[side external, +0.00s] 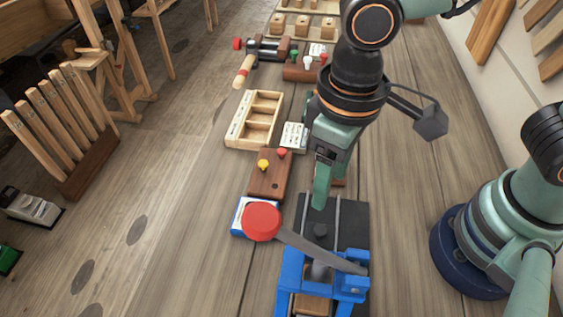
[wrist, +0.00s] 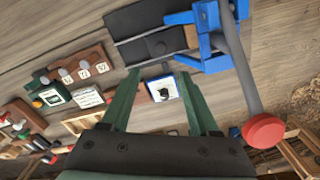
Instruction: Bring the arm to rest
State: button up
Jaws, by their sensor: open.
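My gripper (side external: 321,190) hangs over the bench in the side external view, just behind a blue clamp fixture (side external: 293,272) on a dark base plate (side external: 354,222). In the wrist view my gripper (wrist: 158,74) shows two green fingers spread apart with nothing held between them. A white card with a blue edge (wrist: 161,88) shows beyond the gap. The blue fixture (wrist: 207,60) is at the upper right there, with a grey lever (wrist: 236,65) ending in a red knob (wrist: 264,130). The exact height of the fingertips above the base plate is unclear.
A wooden block with yellow and red knobs (side external: 268,183) and a compartmented wooden tray (side external: 237,133) lie left of my gripper. Bare bench (side external: 400,200) lies to the right.

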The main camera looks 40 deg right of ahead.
jog(key=w+d+r+m+t, duration=0.1)
jog(key=w+d+r, duration=0.1)
jog(key=d, duration=0.5)
jog(key=w+d+r+m+t, duration=0.2)
jog(key=w+d+r, duration=0.1)
jog(key=d, duration=0.5)
jog(key=w+d+r+m+t, duration=0.1)
jog(key=w+d+r+t, duration=0.1)
jog(key=d, duration=0.6)
jog(key=shift+w+r, duration=0.5)
jog(key=shift+w, duration=0.4)
